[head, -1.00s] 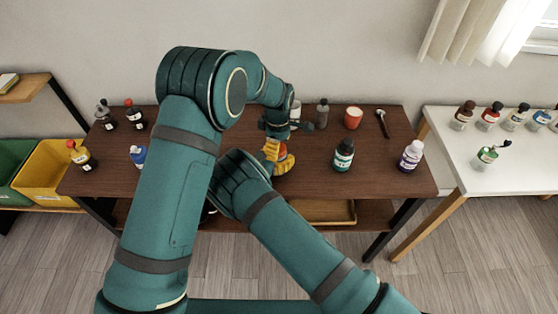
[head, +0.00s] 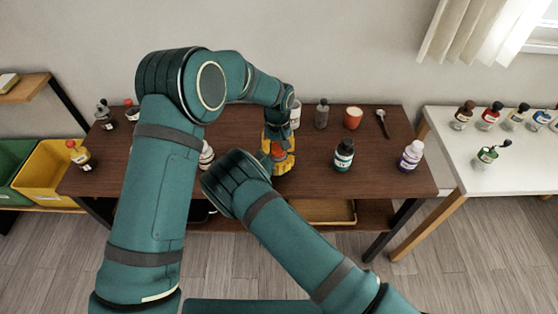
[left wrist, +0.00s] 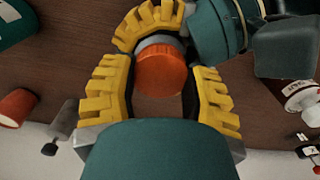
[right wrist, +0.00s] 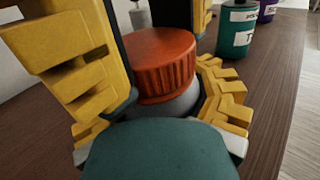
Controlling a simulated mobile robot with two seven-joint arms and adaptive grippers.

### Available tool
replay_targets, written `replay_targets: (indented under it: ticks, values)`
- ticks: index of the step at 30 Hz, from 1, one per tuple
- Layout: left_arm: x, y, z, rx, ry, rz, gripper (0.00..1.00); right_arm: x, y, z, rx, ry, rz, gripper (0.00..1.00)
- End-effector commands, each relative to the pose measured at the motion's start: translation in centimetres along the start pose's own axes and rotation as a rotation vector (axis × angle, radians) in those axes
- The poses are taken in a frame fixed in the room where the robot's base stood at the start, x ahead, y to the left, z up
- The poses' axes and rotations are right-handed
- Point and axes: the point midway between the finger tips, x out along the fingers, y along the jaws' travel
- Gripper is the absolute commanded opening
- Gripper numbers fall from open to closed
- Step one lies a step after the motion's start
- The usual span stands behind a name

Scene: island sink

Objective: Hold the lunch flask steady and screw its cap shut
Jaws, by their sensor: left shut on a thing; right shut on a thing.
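The lunch flask (right wrist: 180,105) stands on the brown table and has a grey body top under a ribbed orange cap (right wrist: 160,65). The cap also shows in the left wrist view (left wrist: 161,70) and small in the head view (head: 277,150). My left gripper (head: 279,143) points down from above, its yellow fingers on both sides of the cap and shut on it. My right gripper (right wrist: 165,110) is shut on the flask body, lower down. The cap sits on the flask; whether its thread is tight cannot be told. Most of the flask body is hidden by fingers.
A teal bottle (head: 344,155) and a white-and-purple bottle (head: 411,156) stand right of the flask. An orange cup (head: 353,118), a grey bottle (head: 321,114) and a dark spoon-like tool (head: 383,123) are behind. A white side table (head: 510,170) holds several bottles.

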Motion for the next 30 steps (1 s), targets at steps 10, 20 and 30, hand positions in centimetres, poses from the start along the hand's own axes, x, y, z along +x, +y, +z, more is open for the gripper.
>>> replay_targets:
  ticks: [10,20,30]
  values:
    - [0.1,0.0,0.03,0.719,-0.002,0.003,0.06,-0.03,0.0,-0.01,0.0,0.0,0.0,0.0]
    - [0.16,0.0,0.06,1.302,-0.003,0.001,0.05,-0.04,0.01,-0.01,0.0,0.0,0.0,0.0]
    - [0.14,0.02,0.07,1.29,-0.003,0.0,0.76,-0.03,0.01,-0.01,0.0,0.0,0.0,0.0]
